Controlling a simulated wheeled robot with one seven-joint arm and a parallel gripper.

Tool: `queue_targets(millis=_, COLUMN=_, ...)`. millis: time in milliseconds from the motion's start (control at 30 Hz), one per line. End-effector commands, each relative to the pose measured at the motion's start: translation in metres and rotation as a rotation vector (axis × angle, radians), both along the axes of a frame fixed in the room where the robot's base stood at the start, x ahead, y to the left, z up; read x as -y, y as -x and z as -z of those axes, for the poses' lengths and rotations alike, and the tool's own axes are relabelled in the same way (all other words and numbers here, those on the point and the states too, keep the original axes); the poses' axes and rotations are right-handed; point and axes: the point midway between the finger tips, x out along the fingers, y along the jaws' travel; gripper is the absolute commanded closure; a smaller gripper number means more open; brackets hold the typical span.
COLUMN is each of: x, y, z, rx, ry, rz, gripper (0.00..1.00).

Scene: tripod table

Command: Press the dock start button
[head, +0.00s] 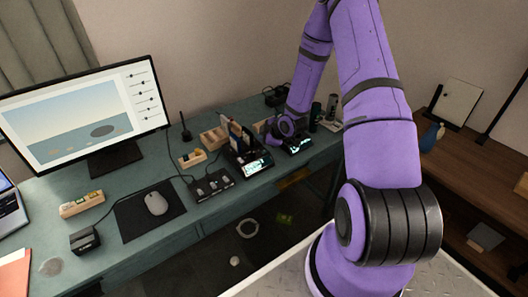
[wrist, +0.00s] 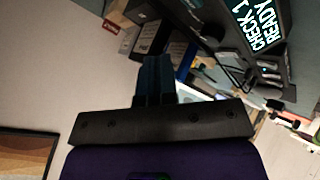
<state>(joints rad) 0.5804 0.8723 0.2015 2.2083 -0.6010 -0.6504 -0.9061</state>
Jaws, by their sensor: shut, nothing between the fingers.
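Two dark dock-like units with lit screens stand along the table's front edge in the head view: a left unit (head: 255,163) holding upright cards or slim items, and a right unit (head: 299,146) beside my arm's end. In the wrist view a tilted lit screen (wrist: 256,24) reads "CHECK 1 READY". I cannot tell which unit it belongs to, and I cannot make out a start button. My gripper (wrist: 155,62) is shut and empty, its dark fingers apart from the screen in the picture. In the head view my fingers are hidden around the wrist, near the units.
The green table (head: 150,172) also carries a monitor (head: 85,110), a mouse (head: 156,203) on a dark mat, a dark control box (head: 212,185) and wooden holders (head: 192,158). Dark cylinders (head: 332,106) stand right of my wrist. A wooden shelf (head: 470,180) stands at right.

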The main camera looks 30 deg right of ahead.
Motion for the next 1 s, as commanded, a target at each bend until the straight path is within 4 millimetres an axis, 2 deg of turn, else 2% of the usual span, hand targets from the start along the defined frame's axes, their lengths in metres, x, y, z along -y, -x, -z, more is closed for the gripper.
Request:
queue_targets(millis=133, x=0.000, y=0.000, z=0.017, rx=-0.001, ry=0.000, rz=-0.001, gripper=1.00)
queue_targets(millis=367, x=0.000, y=0.000, z=0.031, rx=0.000, ry=0.000, rz=0.000, gripper=1.00)
queue_targets(millis=1000, x=0.000, y=0.000, z=0.033, rx=0.000, ry=0.000, rz=0.000, gripper=1.00)
